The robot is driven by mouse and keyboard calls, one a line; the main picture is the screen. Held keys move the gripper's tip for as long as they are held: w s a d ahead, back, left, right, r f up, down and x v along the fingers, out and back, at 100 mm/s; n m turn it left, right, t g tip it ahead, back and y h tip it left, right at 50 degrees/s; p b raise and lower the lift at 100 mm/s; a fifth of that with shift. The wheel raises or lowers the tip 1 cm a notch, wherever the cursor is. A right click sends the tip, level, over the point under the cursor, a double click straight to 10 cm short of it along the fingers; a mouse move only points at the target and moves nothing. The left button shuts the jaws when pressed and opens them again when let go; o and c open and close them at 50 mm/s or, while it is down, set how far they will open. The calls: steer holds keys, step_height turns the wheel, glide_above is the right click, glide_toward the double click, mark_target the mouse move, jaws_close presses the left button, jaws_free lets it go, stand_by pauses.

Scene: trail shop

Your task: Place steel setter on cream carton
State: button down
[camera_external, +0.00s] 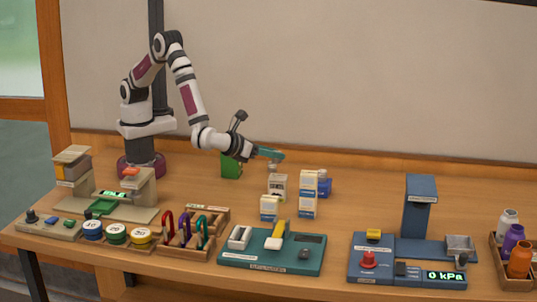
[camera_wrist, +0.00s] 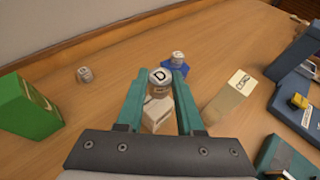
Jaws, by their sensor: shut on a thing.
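My gripper (camera_external: 275,156) is shut on a small grey metal cylinder, the steel setter (camera_wrist: 160,80), with a letter D on its top. It also shows below the fingertips in the external view (camera_external: 273,166). In the wrist view the teal fingers stand on either side of the setter. A cream-white carton (camera_external: 277,187) stands directly below it; its top shows between the fingers in the wrist view (camera_wrist: 156,116). The setter appears above this carton, with a small gap in the external view. I cannot read the carton's label for certain.
A tall blue-and-white carton (camera_external: 308,192) and a short one (camera_external: 269,207) stand close by. A blue box (camera_external: 325,187) is behind, with a small cylinder (camera_wrist: 178,58) at it. A green box (camera_wrist: 27,108) and another cylinder (camera_wrist: 85,75) stand left in the wrist view.

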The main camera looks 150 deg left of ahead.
mark_target(274, 178)
steer(key=shift+a+f, duration=0.2)
steer(key=shift+f, duration=0.95)
steer(key=shift+a+f, duration=0.15)
steer(key=shift+f, duration=0.95)
steer(key=shift+f, duration=0.1)
steer(key=c, duration=0.5)
jaws_free()
steer(key=shift+c, duration=0.2)
